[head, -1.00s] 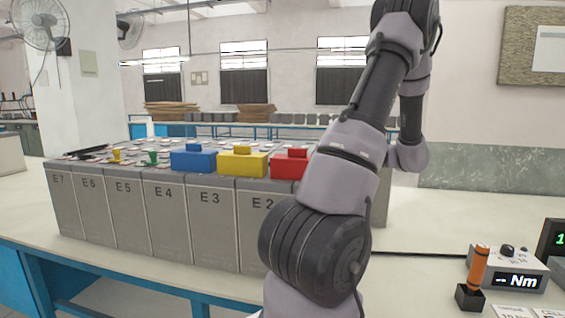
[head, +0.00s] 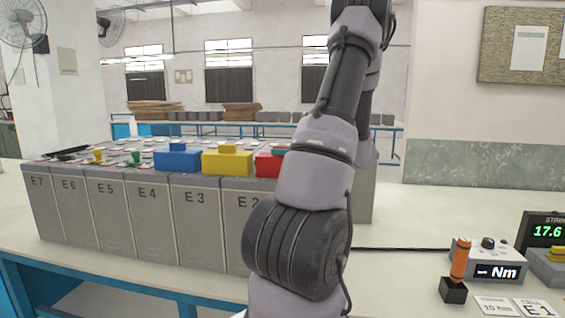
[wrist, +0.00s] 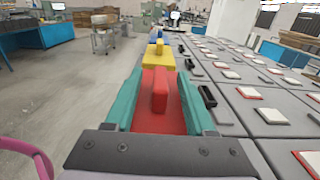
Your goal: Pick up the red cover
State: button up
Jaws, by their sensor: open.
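The red cover (head: 267,164) sits on top of the battery row beside the yellow cover, partly hidden behind my arm in the head view. In the wrist view, the red cover (wrist: 158,118) has a raised red handle block in its middle. My gripper (wrist: 158,98) is open, with one teal finger on each side of the red cover's handle. Whether the fingers touch it cannot be told. In the head view a bit of teal finger shows at the red cover, and the rest of the gripper is hidden by my arm.
A yellow cover (head: 227,160) and a blue cover (head: 177,158) stand in line to the left. Grey battery cells (head: 148,220) stand in a row on the bench. A torque tool (head: 460,262) and a meter (head: 489,262) are at the right. Open bench lies between.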

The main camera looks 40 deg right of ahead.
grip_shut()
